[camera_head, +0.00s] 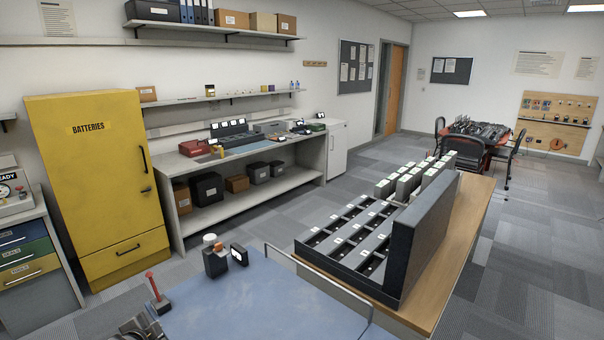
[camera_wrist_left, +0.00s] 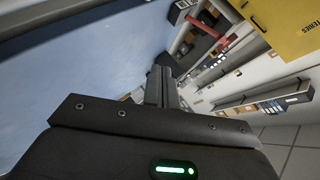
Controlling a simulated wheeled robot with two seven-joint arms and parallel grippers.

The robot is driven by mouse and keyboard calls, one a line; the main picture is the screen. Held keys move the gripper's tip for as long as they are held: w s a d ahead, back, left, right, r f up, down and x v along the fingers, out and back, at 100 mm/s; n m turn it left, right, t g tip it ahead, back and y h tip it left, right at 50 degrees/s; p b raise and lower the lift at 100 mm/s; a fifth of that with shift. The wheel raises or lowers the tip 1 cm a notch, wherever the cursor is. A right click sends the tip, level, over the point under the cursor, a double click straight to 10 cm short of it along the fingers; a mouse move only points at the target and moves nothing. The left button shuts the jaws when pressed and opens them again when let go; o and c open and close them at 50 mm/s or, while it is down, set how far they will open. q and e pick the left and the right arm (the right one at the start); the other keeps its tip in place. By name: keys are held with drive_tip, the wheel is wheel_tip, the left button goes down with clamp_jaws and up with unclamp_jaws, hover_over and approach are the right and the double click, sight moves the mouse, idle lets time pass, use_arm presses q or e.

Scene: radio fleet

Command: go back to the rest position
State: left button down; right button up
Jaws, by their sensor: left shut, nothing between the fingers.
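My left gripper (camera_wrist_left: 160,80) is shut and empty in the left wrist view, with its two dark fingers together. In the head view only a dark part of my left arm shows at the bottom left edge, by the corner of the blue tabletop (camera_head: 250,305). The tabletop also fills the upper left of the left wrist view (camera_wrist_left: 90,75). My right gripper is in neither view.
On the tabletop stand a red-handled upright tool (camera_head: 152,285) and a black device with an orange knob (camera_head: 215,261). A wooden table (camera_head: 470,205) with a dark slotted rack (camera_head: 350,240) stands right. A yellow cabinet (camera_head: 98,190) stands left.

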use_arm(q)
drive_tip(key=s+d+f+n+g, duration=0.1)
drive_tip(key=s+d+f, duration=0.15)
drive_tip(key=s, duration=0.35)
drive_tip(key=s+d+f+n+g+h, duration=0.1)
drive_tip(key=s+d+f+n, duration=0.1)
drive_tip(key=s+d, duration=0.25)
drive_tip(key=s+d+f+n+g, duration=0.1)
drive_tip(key=s+d+f, duration=0.15)
drive_tip(key=s, duration=0.45)
drive_tip(key=s+d+n+g+h, duration=0.15)
drive_tip(key=s+d, duration=0.25)
drive_tip(key=s, duration=0.5)
drive_tip(key=s+d+n+g, duration=0.3)
drive_tip(key=s, duration=0.6)
wheel_tip(320, 180, down, 26)
drive_tip(key=s+g+b, duration=0.1)
drive_tip(key=b, duration=0.1)
drive_tip(key=s+a+f+g+b, duration=0.1)
drive_tip(key=s+a+f, duration=0.1)
drive_tip(key=s+f, duration=1.5)
drive_tip(key=shift+s+a+f+b, duration=0.15)
drive_tip(key=shift+a+f+b, duration=0.15)
drive_tip(key=shift+f, duration=0.5)
drive_tip(key=shift+s+m+g+y, duration=0.15)
drive_tip(key=shift+m+g+y, duration=0.1)
